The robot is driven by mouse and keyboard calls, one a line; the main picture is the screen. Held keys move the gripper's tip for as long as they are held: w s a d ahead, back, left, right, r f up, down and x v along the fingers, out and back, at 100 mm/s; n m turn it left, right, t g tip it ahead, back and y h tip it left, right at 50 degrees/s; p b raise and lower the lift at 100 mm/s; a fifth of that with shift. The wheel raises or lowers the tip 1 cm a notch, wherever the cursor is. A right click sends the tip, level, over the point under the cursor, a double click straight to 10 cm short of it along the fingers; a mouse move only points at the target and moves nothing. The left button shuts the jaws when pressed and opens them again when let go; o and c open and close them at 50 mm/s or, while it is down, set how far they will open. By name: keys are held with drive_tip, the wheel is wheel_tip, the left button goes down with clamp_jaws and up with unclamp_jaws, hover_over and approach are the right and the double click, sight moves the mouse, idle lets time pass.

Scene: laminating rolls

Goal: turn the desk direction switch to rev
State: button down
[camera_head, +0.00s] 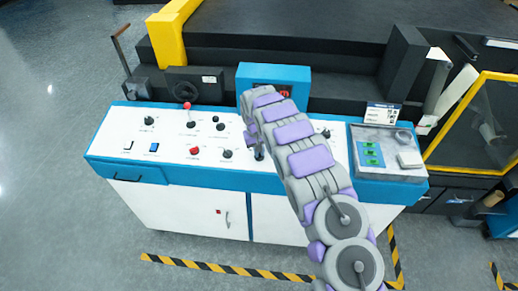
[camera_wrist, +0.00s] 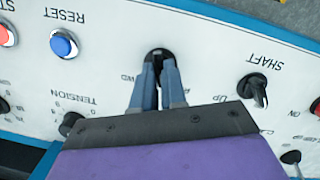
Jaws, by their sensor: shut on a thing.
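The direction switch (camera_wrist: 157,53) is a dark knob on the white desk panel, seen upside down in the wrist view. Part of a label ending in "WD" shows beside it. My gripper (camera_wrist: 160,66) is shut on this knob, one grey-blue finger on each side. The fingers cover most of the knob, so its pointer angle cannot be told. In the head view, my gripper (camera_head: 259,151) reaches down to the front row of the desk (camera_head: 106,144), and my arm hides part of the panel.
In the wrist view, a SHAFT knob (camera_wrist: 253,88) is right of my gripper. A TENSION knob (camera_wrist: 70,123) and a blue RESET button (camera_wrist: 64,44) are left.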

drive_tip(key=shift+s+a+f+n+h+p, duration=0.15)
drive_tip(key=shift+n+p, duration=0.3)
drive_tip(key=shift+n, duration=0.6)
drive_tip(key=shift+s+d+f+n+h+p, duration=0.15)
drive_tip(key=shift+n+p, duration=0.3)
drive_tip(key=shift+n, duration=0.6)
drive_tip(key=shift+w+a, duration=0.1)
drive_tip(key=c, duration=1.2)
unclamp_jaws()
drive_tip(key=shift+c, duration=0.2)
drive_tip(key=shift+o, duration=0.3)
drive_tip(key=shift+w, duration=0.1)
drive_tip(key=shift+a+r, duration=0.15)
drive_tip(key=shift+r, duration=0.2)
wheel_tip(320, 180, up, 16)
drive_tip(key=a, duration=0.2)
drive_tip(key=shift+s+r+p, duration=0.25)
drive_tip(key=shift+p, duration=0.15)
drive_tip(key=shift+a, duration=0.1)
